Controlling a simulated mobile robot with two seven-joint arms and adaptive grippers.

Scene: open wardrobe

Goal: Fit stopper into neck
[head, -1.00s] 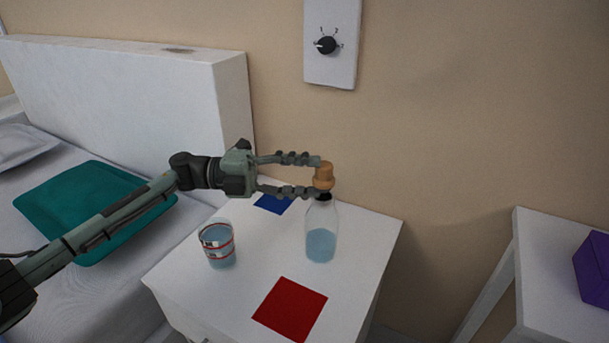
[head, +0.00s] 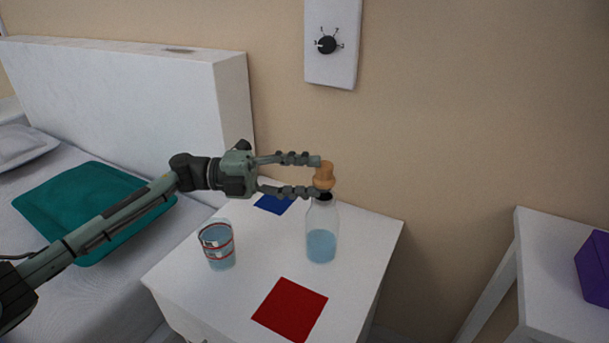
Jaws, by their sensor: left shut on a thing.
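The stopper (head: 325,175) is a tan, cork-like piece in the head view. My left gripper (head: 318,177) is shut on it, with one finger above and one below in the picture. The stopper is upright over the neck of a clear bottle (head: 321,247) with blue liquid in its lower part. The lower fingertip is beside the dark-rimmed neck (head: 325,197). I cannot tell whether the stopper touches or has entered the neck. The bottle stands upright on a white bedside table (head: 365,235). My right gripper does not show.
A glass (head: 218,247) with red bands and liquid stands left of the bottle. A red square (head: 290,309) and a blue square (head: 273,204) lie on the table. The wall is close behind. A purple box (head: 594,268) sits on another white surface at the right.

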